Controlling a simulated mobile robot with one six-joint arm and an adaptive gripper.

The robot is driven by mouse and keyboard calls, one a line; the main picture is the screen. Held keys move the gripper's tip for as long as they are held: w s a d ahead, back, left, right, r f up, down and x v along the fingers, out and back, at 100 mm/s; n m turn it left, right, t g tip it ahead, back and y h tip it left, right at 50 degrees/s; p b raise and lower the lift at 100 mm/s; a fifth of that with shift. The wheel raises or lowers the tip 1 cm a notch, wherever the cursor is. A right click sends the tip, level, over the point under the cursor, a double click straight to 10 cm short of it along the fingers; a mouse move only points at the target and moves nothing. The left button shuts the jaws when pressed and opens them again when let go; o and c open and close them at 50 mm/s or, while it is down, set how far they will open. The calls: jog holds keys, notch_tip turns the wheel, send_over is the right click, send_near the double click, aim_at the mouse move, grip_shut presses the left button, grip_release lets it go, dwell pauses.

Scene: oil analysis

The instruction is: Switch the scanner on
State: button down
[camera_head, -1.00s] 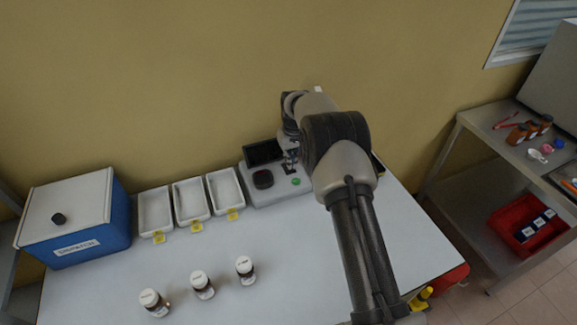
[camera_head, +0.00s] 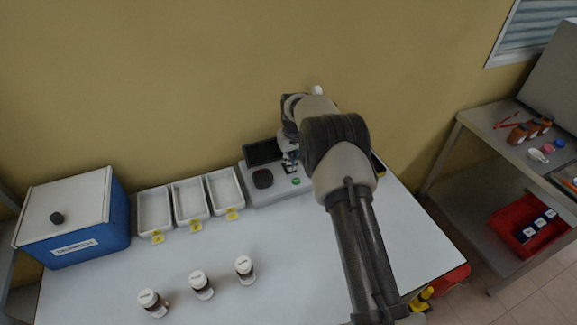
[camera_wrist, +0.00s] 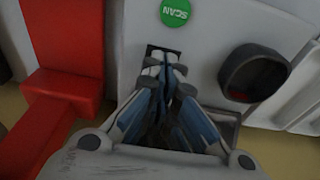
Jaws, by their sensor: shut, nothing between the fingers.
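The scanner (camera_head: 282,194) is a light grey device at the back of the white table, with a dark screen (camera_head: 262,152). Its green SCAN button (camera_head: 296,181) also shows upside down at the top of the wrist view (camera_wrist: 176,12). A black round part (camera_head: 263,179) sits on the scanner; in the wrist view it is right of my fingers (camera_wrist: 253,73). My gripper (camera_wrist: 165,66) is shut and empty, its fingertips over a small dark rectangular recess (camera_wrist: 154,49) in the pale panel. The fingers hide most of this recess. I cannot tell whether they touch it.
A red part (camera_wrist: 70,100) stands close to the left of my fingers in the wrist view. White trays (camera_head: 190,205) and several-sided blue box (camera_head: 75,220) stand left of the scanner. Three bottles (camera_head: 202,285) stand on the table front. A side bench (camera_head: 480,125) is at the right.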

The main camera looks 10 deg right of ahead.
jog(key=shift+f, duration=0.4)
jog(key=shift+r+p, duration=1.6)
jog(key=shift+r, duration=1.95)
